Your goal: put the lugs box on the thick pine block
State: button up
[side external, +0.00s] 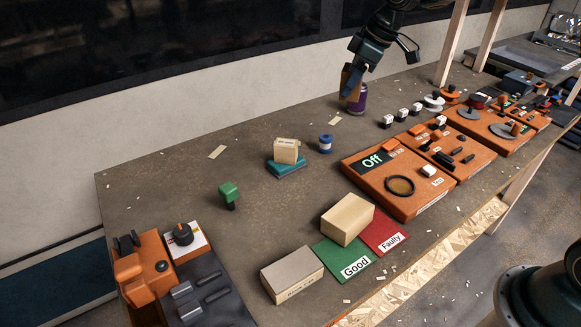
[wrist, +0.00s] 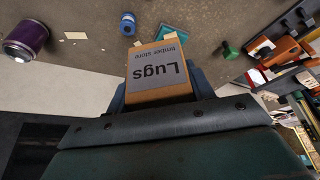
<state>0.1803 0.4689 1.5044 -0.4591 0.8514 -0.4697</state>
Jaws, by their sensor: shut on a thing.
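The lugs box (wrist: 158,72) is in my gripper (wrist: 160,88), with its grey label reading "Lugs" facing the wrist camera. In the side view my gripper (side external: 353,76) holds the brown box (side external: 349,84) up at the back of the bench, in front of or beside a purple can. The box's lower part overlaps the can in the picture, and I cannot tell the gap. A thick pale wooden block (side external: 347,217), which looks like the thick pine block, lies at the front by the green and red cards. Its top is bare.
A small labelled box (side external: 286,151) sits on a teal block (side external: 286,168), beside a blue roll (side external: 325,144). A grey-topped box (side external: 292,273) stands at the front. The purple can (side external: 359,99) is near my gripper. Orange trays (side external: 372,179) fill the right; the bench's left middle is mostly clear.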

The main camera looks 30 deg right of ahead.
jog(key=s+a+r+n+g+y, duration=0.2)
jog(key=s+a+r+n+g, duration=0.1)
jog(key=s+a+n, duration=1)
jog(key=m, duration=0.3)
send_over(343, 215)
jog(key=d, duration=0.2)
jog(key=shift+g, duration=0.3)
notch_tip(343, 215, down, 16)
jog(key=shift+r, duration=0.25)
jog(key=shift+f, duration=0.1)
jog(key=shift+f, duration=2.05)
jog(key=shift+f, duration=0.45)
jog(key=o, duration=1)
jog(key=shift+r, duration=0.15)
